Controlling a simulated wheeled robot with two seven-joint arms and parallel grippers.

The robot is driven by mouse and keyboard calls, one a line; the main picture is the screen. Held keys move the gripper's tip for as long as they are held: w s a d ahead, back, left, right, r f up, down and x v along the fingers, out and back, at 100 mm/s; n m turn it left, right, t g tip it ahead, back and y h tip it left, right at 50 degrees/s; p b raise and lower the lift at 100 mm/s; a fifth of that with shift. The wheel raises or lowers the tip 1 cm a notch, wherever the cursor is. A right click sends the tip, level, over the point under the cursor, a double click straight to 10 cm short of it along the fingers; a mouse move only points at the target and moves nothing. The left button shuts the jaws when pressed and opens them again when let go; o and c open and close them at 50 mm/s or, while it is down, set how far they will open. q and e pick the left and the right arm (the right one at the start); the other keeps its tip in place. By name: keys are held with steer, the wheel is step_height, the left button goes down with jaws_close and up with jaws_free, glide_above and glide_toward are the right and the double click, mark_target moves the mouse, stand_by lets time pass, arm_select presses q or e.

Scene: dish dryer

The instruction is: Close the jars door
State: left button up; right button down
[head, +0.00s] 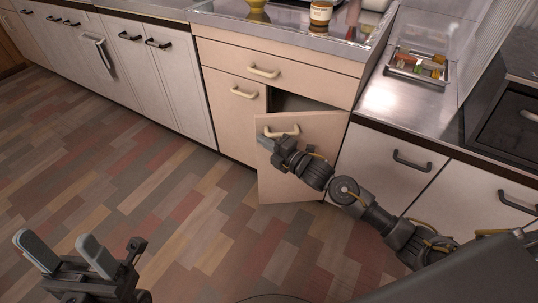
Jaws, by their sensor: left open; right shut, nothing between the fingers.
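The jars door (300,179) is a beige cabinet door with a pale handle (282,131). It stands partly open below a drawer, and a dark gap (290,102) shows above its top edge. My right gripper (268,143) is shut and empty at the door's upper left, beside or against the handle; I cannot tell if it touches. My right forearm crosses in front of the door's right part. My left gripper (60,252) is open and empty at the lower left, over the floor, far from the door.
A closed beige door (233,110) stands left of the jars door, with a drawer (275,69) above. White cabinets with dark handles (411,161) line both sides. A jar (321,14) and a yellow item (257,5) stand on the counter. The patterned floor (130,165) is clear.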

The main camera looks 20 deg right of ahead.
steer(key=w+d+m+t+h, duration=0.1)
steer(key=w+m+h, duration=0.1)
steer(key=w+h, duration=0.1)
steer(key=w+d+m+t+h, duration=0.1)
steer(key=w+d+m+h, duration=0.1)
steer(key=w, duration=0.4)
steer(key=w+d+m+h, duration=0.2)
steer(key=w+h, duration=0.2)
steer(key=shift+w+d+t+h, duration=0.1)
steer(key=shift+w+t+h, duration=0.2)
steer(key=shift+t, duration=0.1)
steer(key=shift+w+d+m+h, duration=0.35)
steer(key=shift+w+m+h, duration=0.05)
steer(key=shift+m+h, duration=0.1)
steer(key=shift+w+d+r, duration=0.2)
steer(key=shift+d, duration=0.05)
